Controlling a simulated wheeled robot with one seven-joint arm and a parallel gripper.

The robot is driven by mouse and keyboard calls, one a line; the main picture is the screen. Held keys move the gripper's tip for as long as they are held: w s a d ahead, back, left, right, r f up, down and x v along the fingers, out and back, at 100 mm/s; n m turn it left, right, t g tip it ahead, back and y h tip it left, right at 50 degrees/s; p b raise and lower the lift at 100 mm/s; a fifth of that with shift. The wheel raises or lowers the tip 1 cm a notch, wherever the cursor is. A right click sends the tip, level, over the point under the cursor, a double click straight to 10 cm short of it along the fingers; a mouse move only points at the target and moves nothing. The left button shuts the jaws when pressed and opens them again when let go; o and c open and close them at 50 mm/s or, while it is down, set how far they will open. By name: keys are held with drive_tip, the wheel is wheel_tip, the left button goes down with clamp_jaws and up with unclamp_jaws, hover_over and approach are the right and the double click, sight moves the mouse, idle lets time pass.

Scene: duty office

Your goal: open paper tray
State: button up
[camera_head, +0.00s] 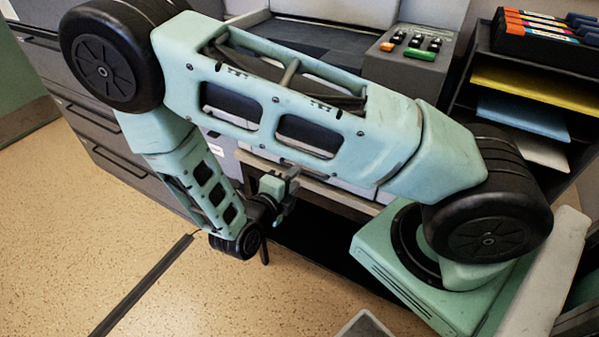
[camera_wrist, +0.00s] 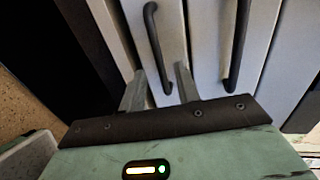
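The copier's paper tray shows in the wrist view as a pale grey front panel (camera_wrist: 182,50) with a dark bar handle (camera_wrist: 153,40). A second grey panel (camera_wrist: 262,30) with its own dark handle (camera_wrist: 238,45) lies to its right. Both fronts look closed. My gripper (camera_wrist: 160,78) is open, with its two fingers apart and the lower end of the left handle showing between them. I cannot tell whether the fingers touch it. In the head view my gripper (camera_head: 287,187) is in front of the copier's lower front, which my arm mostly hides.
The copier's control panel (camera_head: 412,44) with coloured keys is at the top. A dark shelf unit with yellow (camera_head: 535,88) and blue (camera_head: 522,114) sheets stands at the right. Dark drawers (camera_head: 85,120) stand at the left.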

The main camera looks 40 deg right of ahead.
drive_tip(key=shift+x, duration=1.8)
clamp_jaws()
drive_tip(key=shift+a, duration=0.1)
